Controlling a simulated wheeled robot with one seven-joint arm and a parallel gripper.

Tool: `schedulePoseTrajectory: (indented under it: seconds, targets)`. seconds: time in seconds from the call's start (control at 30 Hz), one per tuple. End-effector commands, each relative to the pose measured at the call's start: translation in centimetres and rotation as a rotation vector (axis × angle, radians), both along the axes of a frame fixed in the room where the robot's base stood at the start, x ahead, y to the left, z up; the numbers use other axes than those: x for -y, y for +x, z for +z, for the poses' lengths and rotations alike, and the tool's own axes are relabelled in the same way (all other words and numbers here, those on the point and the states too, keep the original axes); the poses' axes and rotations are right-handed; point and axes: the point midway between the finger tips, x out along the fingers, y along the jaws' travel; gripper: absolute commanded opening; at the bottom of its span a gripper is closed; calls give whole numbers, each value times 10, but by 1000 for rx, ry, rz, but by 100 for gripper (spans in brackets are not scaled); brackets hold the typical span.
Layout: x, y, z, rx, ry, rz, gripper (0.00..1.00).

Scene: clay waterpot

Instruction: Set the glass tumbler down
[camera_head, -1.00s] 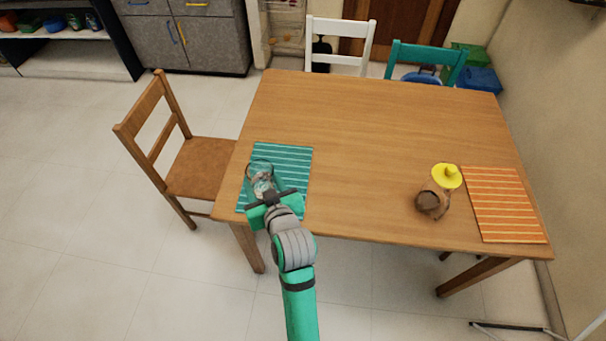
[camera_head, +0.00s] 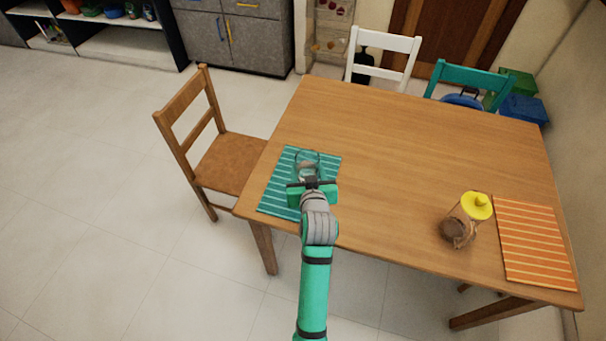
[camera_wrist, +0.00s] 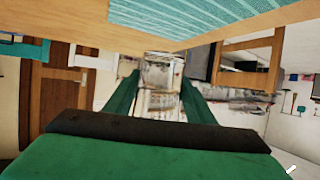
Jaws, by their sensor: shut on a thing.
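The glass tumbler (camera_head: 306,164) is clear and shows at my gripper's tip, over the teal striped placemat (camera_head: 277,196) at the table's left front corner. My gripper (camera_head: 308,178) is shut on the tumbler. In the wrist view the tumbler (camera_wrist: 160,78) stands between the two green fingers of my gripper (camera_wrist: 158,98). The placemat (camera_wrist: 200,14) and wooden table edge fill the top of that view. I cannot tell whether the tumbler's base touches the mat.
A brown chair (camera_head: 228,160) is at the left; white (camera_head: 382,72) and teal (camera_head: 470,78) chairs are behind. The table's middle (camera_head: 400,150) is clear.

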Motion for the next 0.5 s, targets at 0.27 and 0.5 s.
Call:
schedulePoseTrajectory:
  seconds: [0.27, 0.5]
  targets:
    - [-11, 36, -41, 0, 0, -1, 13]
    - [-14, 48, -55, 2, -1, -3, 13]
